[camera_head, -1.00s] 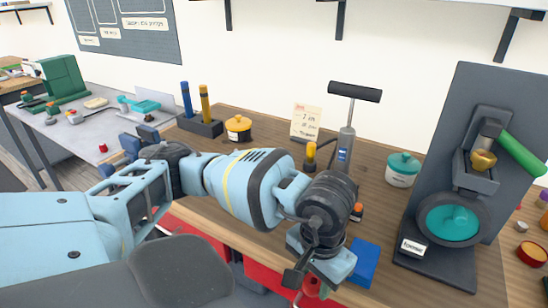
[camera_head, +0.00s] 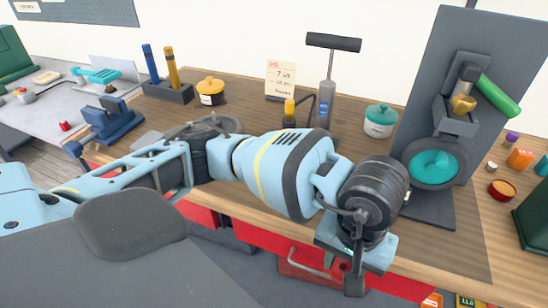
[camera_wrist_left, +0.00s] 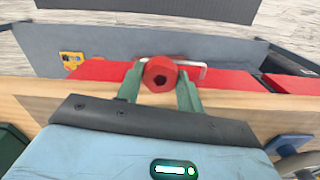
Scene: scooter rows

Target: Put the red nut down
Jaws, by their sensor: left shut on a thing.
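My left gripper (camera_head: 355,270) hangs in front of the workbench's front edge in the head view, with its jaws mostly hidden below the wrist. In the left wrist view its two green fingers are shut on the red nut (camera_wrist_left: 160,74), a round red piece with a dark hole in its middle. The nut appears against the red drawer fronts (camera_wrist_left: 100,70) and the bench edge. It is hidden in the head view. I cannot tell its height against the bench top. My right gripper is in neither view.
The wooden workbench (camera_head: 455,255) carries a dark stand with a teal dish (camera_head: 433,165), a teal-lidded pot (camera_head: 379,120), a hand pump (camera_head: 327,90), a yellow-lidded pot (camera_head: 210,91) and a blue vise (camera_head: 112,120). Small parts lie at the right.

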